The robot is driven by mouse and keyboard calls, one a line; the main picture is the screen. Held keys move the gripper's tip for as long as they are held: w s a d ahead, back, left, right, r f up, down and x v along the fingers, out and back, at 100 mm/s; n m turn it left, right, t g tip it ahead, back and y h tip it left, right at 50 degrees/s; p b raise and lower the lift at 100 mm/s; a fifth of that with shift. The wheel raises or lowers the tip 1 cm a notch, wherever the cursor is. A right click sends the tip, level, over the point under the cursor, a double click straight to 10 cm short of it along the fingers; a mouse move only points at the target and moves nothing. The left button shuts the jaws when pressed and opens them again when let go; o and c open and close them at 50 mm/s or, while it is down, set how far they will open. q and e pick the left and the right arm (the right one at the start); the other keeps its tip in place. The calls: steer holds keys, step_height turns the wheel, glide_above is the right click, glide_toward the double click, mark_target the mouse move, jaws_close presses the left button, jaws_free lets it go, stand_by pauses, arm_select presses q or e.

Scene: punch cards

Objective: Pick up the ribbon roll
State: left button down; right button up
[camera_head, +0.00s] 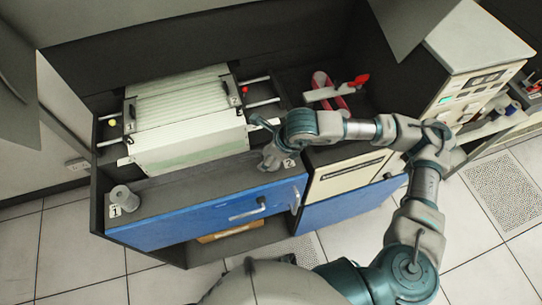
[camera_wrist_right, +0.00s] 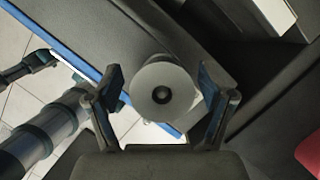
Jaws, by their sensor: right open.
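A pale grey ribbon roll (camera_wrist_right: 163,90) stands on end on the dark ledge in the right wrist view, its round top and dark centre hole facing the camera. My right gripper (camera_wrist_right: 160,76) is open, with one finger on each side of the roll and visible gaps between. In the head view this roll (camera_head: 270,158) is partly hidden by my right gripper, beside the label marked 2. A second, similar roll (camera_head: 122,197) stands at the left end of the ledge, beside the label marked 1. My left gripper is not in view.
A tray of pale cards (camera_head: 190,140) stands behind the ledge (camera_head: 190,185). A blue drawer front with a handle (camera_head: 247,208) is below it. A red-handled part (camera_head: 358,82) lies in a bay to the right. A control panel cabinet (camera_head: 480,85) stands farther right.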

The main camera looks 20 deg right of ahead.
steer(key=shift+s+d, duration=0.1)
steer(key=c, duration=0.7)
steer(key=shift+d, duration=0.3)
steer(key=c, duration=0.6)
steer(key=shift+a+r, duration=0.1)
steer(key=shift+r, duration=0.05)
step_height(320, 180, up, 9)
steer(key=shift+f, duration=0.1)
steer(key=shift+r, duration=0.35)
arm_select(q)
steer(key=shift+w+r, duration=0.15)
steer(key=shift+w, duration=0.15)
arm_select(e)
steer(key=shift+r, duration=0.2)
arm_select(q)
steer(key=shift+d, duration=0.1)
